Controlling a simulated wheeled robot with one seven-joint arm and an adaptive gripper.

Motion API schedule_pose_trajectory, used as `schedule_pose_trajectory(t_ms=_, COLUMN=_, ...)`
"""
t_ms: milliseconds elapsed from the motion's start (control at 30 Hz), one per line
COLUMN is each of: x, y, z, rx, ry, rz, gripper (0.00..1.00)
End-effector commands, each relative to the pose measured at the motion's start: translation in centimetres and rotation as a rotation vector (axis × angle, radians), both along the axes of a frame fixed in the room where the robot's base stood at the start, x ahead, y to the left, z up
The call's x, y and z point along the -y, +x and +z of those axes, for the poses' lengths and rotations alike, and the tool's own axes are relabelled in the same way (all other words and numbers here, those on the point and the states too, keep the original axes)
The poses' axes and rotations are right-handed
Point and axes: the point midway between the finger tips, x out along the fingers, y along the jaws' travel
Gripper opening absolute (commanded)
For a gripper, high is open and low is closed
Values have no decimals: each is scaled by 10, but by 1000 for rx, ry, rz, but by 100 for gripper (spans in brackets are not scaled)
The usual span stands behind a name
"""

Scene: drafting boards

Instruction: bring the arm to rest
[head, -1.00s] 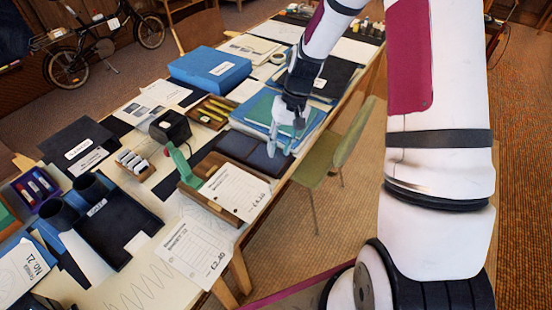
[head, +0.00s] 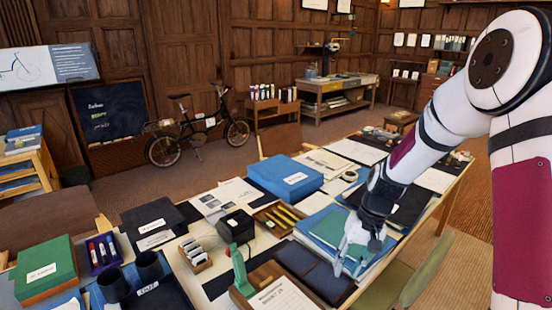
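My gripper (head: 359,257) hangs at the lower end of my white and maroon arm, which reaches in from the right of the head view. Its fingers point down over the right edge of the blue and green folders (head: 330,228), close to the dark blue pads (head: 304,268). I see no object between the fingers, but they are small here and I cannot tell how far apart they stand. Whether the fingertips touch the folders is also unclear.
The long table (head: 207,279) is crowded with a blue box (head: 286,176), a green box (head: 45,271), a tray of pencils (head: 279,218) and a black block (head: 236,226). A green chair (head: 410,277) stands close below my gripper. A bicycle (head: 197,135) stands behind.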

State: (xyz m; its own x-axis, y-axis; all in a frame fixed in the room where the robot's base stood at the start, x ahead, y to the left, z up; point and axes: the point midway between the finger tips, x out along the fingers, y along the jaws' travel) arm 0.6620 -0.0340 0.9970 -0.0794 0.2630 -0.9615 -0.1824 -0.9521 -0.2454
Motion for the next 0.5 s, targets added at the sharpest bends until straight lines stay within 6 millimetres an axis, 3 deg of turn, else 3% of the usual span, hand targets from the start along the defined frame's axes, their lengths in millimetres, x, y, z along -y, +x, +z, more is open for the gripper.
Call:
schedule_pose_trajectory(t_ms=267, x=-8, y=-27, z=94, rx=116, ry=-119, rz=55, gripper=28)
schedule_pose_trajectory(t_ms=500, x=-18, y=-69, z=164, rx=229, ry=-205, rz=85, gripper=28)
